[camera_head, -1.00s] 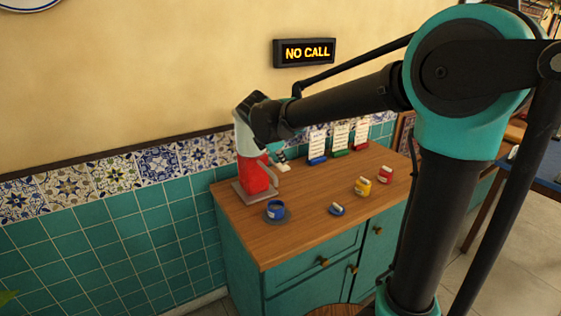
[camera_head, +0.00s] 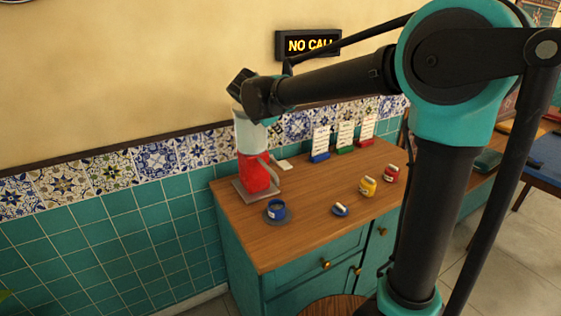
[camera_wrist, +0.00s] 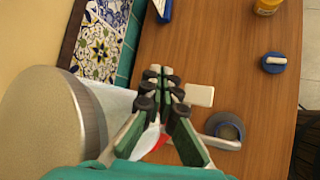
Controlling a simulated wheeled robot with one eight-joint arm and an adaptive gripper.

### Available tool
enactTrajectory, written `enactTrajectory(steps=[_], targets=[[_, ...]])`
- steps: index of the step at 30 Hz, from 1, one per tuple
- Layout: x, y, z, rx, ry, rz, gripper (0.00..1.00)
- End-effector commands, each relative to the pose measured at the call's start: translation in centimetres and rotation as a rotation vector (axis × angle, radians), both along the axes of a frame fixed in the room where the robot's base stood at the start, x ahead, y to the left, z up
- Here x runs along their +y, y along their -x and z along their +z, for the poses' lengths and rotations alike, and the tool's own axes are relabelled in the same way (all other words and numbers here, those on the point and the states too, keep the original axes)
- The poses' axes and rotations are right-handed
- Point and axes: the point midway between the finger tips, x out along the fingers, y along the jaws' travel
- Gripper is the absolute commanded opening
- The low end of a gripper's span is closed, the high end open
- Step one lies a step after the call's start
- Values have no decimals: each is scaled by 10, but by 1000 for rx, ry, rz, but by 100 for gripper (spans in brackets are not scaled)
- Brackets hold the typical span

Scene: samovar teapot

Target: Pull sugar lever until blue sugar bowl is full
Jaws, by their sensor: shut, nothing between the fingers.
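The red and clear dispenser (camera_head: 258,172) stands on a grey base at the counter's left end. Its round top (camera_wrist: 45,125) fills the lower left of the wrist view. A pale grey bar (camera_wrist: 219,143) reaches out from beside it; I cannot tell for certain whether it is the lever. The blue sugar bowl (camera_head: 276,211) sits on a saucer in front of the dispenser; its fill is too small to judge. My gripper (camera_wrist: 164,72) is shut and empty above the counter, beside the dispenser's top. In the head view its fingers are hidden behind my wrist.
Cards (camera_head: 345,135) in coloured stands line the back. A small white flat piece (camera_head: 285,165) lies beside the dispenser. The tiled wall is close behind.

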Motion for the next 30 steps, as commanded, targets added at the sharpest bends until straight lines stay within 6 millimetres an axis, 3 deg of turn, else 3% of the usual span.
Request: enactTrajectory(steps=[18,30], targets=[[-3,4,-72,0,0,0,0],[-4,5,-81,0,0,0,0]])
